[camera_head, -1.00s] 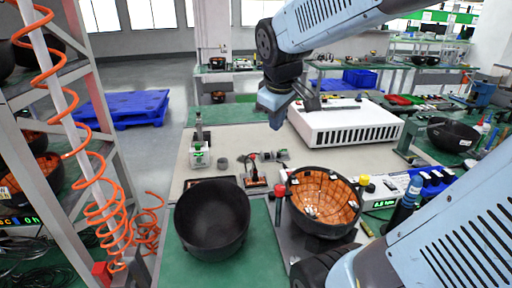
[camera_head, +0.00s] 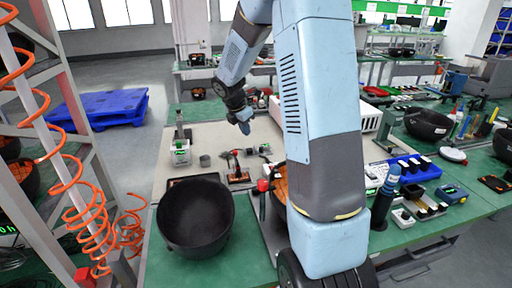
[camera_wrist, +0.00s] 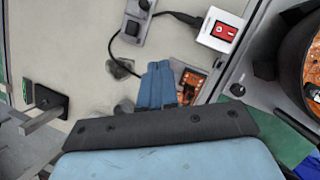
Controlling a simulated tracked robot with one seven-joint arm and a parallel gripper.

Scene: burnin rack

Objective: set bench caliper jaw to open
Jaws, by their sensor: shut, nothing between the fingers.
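A small white upright device with a green display and a grey post (camera_head: 180,150) stands at the left back of the beige mat in the head view; it may be the bench caliper, but I cannot make out its jaw. In the wrist view, a dark block with a grey bar (camera_wrist: 48,102) shows at the left, perhaps part of the same device. My gripper (camera_head: 245,124) hangs above the mat, to the right of the white device and apart from it. Its blue fingers (camera_wrist: 157,84) are together with nothing between them, above the mat near a small orange circuit board (camera_wrist: 190,84).
A black bowl (camera_head: 196,216) stands at the front. A bowl with an orange inside (camera_head: 281,185) is largely hidden by my arm. Small parts (camera_head: 238,174) lie on the mat. Orange coiled hose hangs at left.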

